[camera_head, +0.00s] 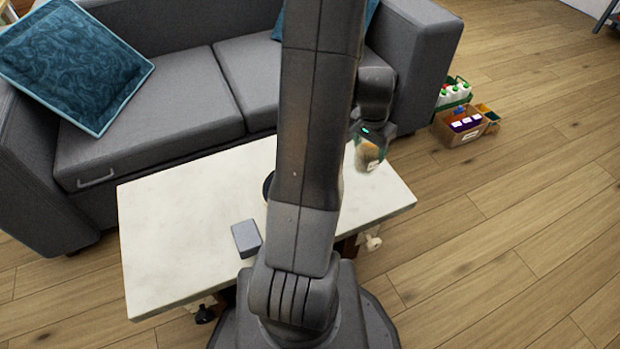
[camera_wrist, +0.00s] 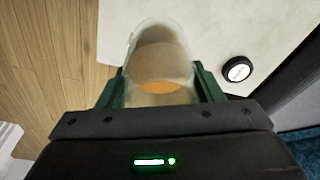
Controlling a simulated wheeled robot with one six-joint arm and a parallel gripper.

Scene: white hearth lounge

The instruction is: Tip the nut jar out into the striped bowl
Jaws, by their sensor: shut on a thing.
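The nut jar, a clear container with brown contents (camera_head: 367,156), is held over the right end of the white table (camera_head: 180,235). In the wrist view, the jar (camera_wrist: 160,55) sits between the green fingers of my gripper (camera_wrist: 161,88), which is shut on it. In the head view, my gripper (camera_head: 371,137) is at the jar's upper part, and the jar looks slightly tilted. I cannot make out a striped bowl. A dark rounded edge (camera_head: 268,186) shows beside my arm, mostly hidden by it; I cannot tell whether it is the bowl.
A grey box (camera_head: 246,238) lies on the table near its front edge. A black round thing with a pale top (camera_wrist: 237,69) is on the table. The grey sofa (camera_head: 150,130) stands behind. Crates with bottles (camera_head: 463,122) are on the floor at right. The table's left half is clear.

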